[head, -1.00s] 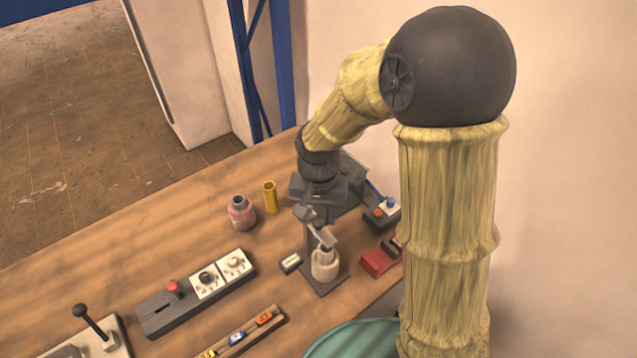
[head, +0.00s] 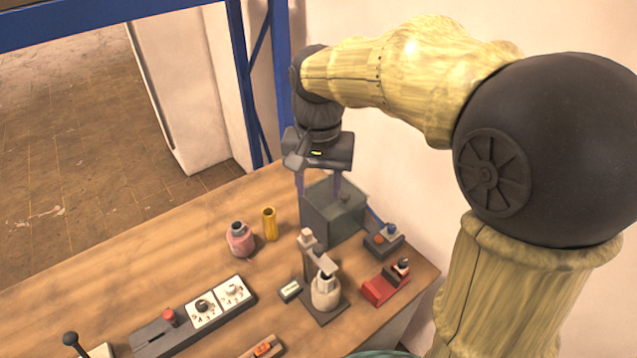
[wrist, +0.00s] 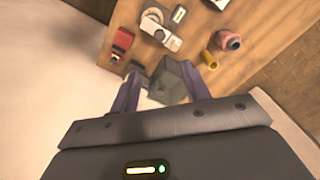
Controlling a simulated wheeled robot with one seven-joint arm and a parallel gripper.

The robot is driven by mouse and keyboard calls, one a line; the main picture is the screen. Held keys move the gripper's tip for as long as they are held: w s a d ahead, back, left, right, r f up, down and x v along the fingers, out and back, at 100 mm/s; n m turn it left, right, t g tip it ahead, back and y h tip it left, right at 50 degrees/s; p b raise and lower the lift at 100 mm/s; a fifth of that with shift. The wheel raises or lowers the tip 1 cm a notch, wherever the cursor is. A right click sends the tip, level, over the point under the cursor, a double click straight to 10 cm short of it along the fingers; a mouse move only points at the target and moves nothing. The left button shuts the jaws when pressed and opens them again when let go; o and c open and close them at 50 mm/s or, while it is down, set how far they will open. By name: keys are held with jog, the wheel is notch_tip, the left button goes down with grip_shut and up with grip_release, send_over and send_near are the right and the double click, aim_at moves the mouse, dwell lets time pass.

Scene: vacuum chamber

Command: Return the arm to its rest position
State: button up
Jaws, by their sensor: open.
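My arm (head: 390,70) reaches left from the upper right in the head view, with its forearm near level. My gripper (head: 319,186) hangs down from the dark wrist, fingers apart and nothing between them. It is raised over the back of the workbench (head: 110,255), in front of the grey-green box (head: 335,215) in the picture. In the wrist view my gripper (wrist: 160,82) shows two spread purple fingers, with the box (wrist: 172,80) seen beyond and between them.
A stand with a white jar (head: 326,292), a red device (head: 384,287), a pink bottle (head: 240,240) and a yellow cylinder (head: 270,224) stand on the bench. A control panel (head: 195,315) lies at front left. A blue frame post (head: 240,80) rises behind. Air around the gripper looks free.

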dwell(0.4)
jog(key=s+d+f+n+t, duration=0.1)
jog(key=s+d+f, duration=0.2)
jog(key=d+f, duration=0.3)
jog(key=s+d+f+n+t, duration=0.1)
jog(key=s+d+f, duration=0.3)
jog(key=d+f, duration=0.2)
notch_tip(320, 180, down, 2)
jog(key=shift+s+d+f+t, duration=0.1)
jog(key=shift+s+d+t, duration=0.1)
jog(key=shift+t, duration=0.1)
